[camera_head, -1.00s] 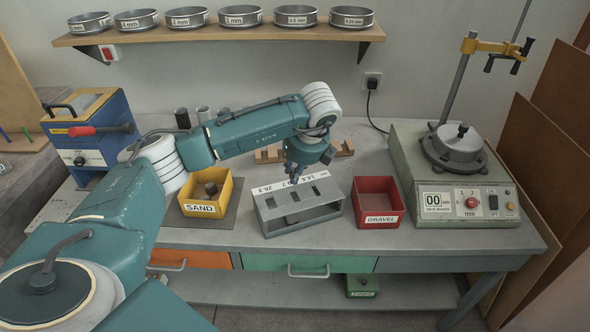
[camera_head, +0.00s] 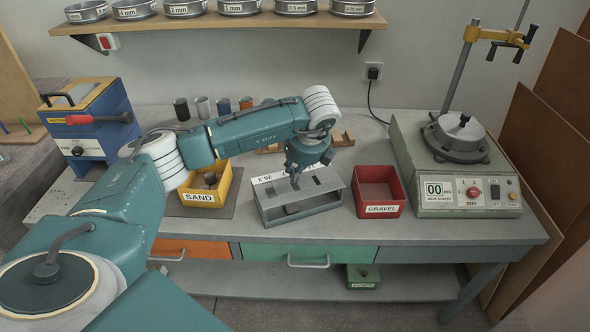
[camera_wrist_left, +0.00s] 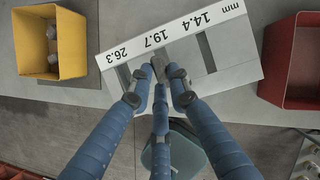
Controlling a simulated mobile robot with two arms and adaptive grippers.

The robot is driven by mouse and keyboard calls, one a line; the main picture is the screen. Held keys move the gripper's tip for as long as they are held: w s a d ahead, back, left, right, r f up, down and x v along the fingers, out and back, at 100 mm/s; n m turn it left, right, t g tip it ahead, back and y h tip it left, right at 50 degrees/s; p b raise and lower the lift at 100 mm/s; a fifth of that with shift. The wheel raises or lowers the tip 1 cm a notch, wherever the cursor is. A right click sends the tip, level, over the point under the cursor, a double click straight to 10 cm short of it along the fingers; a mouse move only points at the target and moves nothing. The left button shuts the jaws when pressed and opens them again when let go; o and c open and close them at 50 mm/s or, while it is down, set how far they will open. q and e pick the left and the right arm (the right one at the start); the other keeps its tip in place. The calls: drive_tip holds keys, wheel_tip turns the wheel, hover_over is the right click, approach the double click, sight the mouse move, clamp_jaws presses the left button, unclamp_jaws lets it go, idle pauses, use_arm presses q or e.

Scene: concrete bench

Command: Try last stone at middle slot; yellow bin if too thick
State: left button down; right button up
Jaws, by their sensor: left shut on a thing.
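The slotted gauge (camera_head: 330,189) stands mid-bench, its top labelled 26.3, 19.7 and 14.4 mm in the left wrist view (camera_wrist_left: 236,72). My left gripper (camera_head: 295,182) is above it, fingers pointing down. In the wrist view its fingers (camera_wrist_left: 160,92) close on a small grey stone (camera_wrist_left: 177,72) at the middle slot, marked 19.7. The fingers partly hide stone and slot, and I cannot tell whether the stone has entered it. The yellow bin (camera_head: 203,198), labelled SAND, is left of the gauge and holds grey stones (camera_wrist_left: 53,50). My right gripper is not in view.
A red GRAVEL bin (camera_head: 380,210) stands close right of the gauge. A grey machine (camera_head: 450,190) fills the bench's right side. Small cups (camera_head: 203,107) and a wooden rack (camera_head: 342,138) are behind. A shelf of sieves (camera_head: 240,21) hangs above.

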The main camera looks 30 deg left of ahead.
use_arm(q)
drive_tip(key=shift+f, duration=0.1)
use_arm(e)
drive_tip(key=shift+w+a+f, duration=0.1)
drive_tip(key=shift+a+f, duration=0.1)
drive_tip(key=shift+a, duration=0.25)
use_arm(q)
drive_tip(key=shift+b, duration=0.35)
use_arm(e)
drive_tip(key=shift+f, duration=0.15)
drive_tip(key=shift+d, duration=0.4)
